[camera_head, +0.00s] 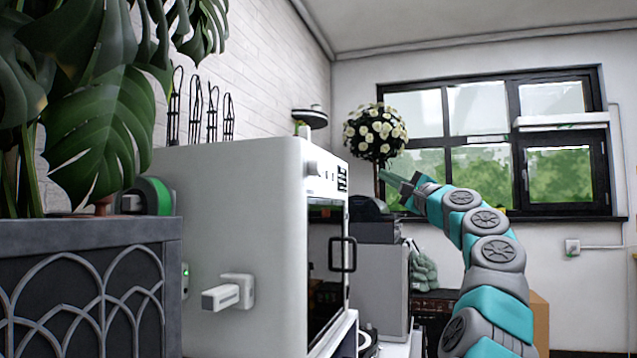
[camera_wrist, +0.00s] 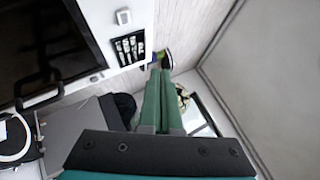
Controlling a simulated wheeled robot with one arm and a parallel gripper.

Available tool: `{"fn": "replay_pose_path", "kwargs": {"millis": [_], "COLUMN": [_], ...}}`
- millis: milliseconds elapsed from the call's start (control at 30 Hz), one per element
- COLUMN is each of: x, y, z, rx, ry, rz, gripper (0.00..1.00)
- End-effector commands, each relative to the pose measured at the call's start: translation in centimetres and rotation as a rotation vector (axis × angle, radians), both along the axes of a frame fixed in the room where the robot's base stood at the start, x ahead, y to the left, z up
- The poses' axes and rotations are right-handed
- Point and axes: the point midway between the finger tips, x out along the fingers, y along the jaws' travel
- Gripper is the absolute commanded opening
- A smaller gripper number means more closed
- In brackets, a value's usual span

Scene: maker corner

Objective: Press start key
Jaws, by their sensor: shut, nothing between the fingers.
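A white boxy machine (camera_head: 235,200) with a dark glass door and black handle stands left of centre in the head view. Its front control panel carries a raised square button (camera_wrist: 123,16) and a dark keypad (camera_wrist: 129,47) with several pale keys. The keypad also shows edge-on in the head view (camera_head: 342,178). I cannot tell which key is the start key. My gripper (camera_head: 386,174) is shut and empty, in front of and to the right of the panel, apart from it. In the wrist view its green fingers (camera_wrist: 160,75) lie together, just right of the keypad.
The door handle (camera_head: 342,254) juts out below the panel. A grey cabinet (camera_head: 380,275) and a flowering potted tree (camera_head: 375,135) stand beyond the machine. A large leafy plant (camera_head: 105,130) and dark cabinet (camera_head: 85,285) fill the left. Open air lies before the panel.

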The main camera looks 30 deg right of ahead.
Motion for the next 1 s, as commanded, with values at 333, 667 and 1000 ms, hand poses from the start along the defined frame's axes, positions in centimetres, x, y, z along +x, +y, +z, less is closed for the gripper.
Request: {"fn": "replay_pose_path", "kwargs": {"millis": [333,667,1000], "x": [-0.2,0.2,2.9], "y": [-0.2,0.1,2.3], "z": [0.1,0.0,-0.3], "rx": [0.002,0.001,-0.001], "ry": [-0.006,-0.004,-0.001], "rz": [-0.004,-0.004,-0.003], "gripper": [0.00,0.00,0.00]}}
